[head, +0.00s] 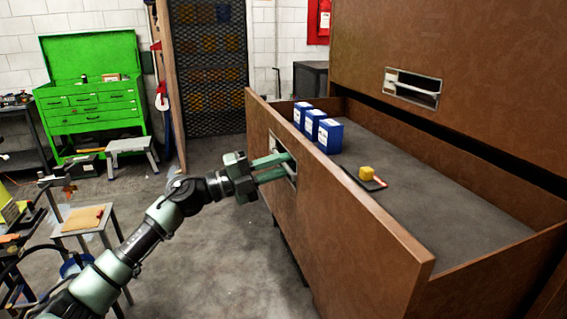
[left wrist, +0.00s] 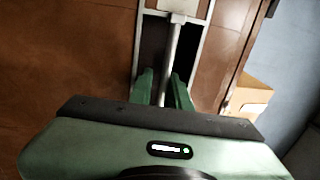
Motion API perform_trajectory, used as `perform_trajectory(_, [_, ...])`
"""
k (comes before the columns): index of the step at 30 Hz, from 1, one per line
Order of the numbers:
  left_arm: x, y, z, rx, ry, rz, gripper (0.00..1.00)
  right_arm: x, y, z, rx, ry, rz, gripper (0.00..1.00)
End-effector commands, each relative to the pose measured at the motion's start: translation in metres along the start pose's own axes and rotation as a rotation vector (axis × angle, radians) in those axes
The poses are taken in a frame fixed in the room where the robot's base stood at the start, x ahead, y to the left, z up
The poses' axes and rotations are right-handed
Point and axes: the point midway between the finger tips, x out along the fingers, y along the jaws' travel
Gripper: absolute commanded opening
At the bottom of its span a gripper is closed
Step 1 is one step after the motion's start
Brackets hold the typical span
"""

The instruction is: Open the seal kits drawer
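A large brown drawer (head: 345,225) stands pulled far out of its cabinet in the head view. I cannot read a label naming it. Its recessed metal handle (head: 283,160) is on the front panel; the handle's bar also shows in the left wrist view (left wrist: 173,50). My left gripper (head: 287,163) reaches into this recess. In the left wrist view its green fingers (left wrist: 163,92) stand on either side of the bar, with narrow gaps visible, so it looks open around the bar. My right gripper is not in view.
A green tool chest (head: 92,95) and small stools (head: 90,218) stand left. Floor between is clear.

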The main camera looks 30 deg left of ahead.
Motion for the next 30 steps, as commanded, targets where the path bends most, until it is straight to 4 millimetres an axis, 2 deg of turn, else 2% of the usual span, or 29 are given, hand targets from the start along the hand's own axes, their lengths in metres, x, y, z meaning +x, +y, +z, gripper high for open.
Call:
perform_trajectory(8, [-0.004, -0.001, 0.001, 0.002, -0.003, -0.003, 0.18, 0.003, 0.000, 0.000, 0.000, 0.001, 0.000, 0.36])
perform_trajectory(21, [-0.068, 0.003, 0.001, 0.000, -0.003, -0.001, 0.18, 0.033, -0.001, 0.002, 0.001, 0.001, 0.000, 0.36])
perform_trajectory(30, [-0.079, -0.001, 0.000, 0.001, -0.001, -0.002, 0.18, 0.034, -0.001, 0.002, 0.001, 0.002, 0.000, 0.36])
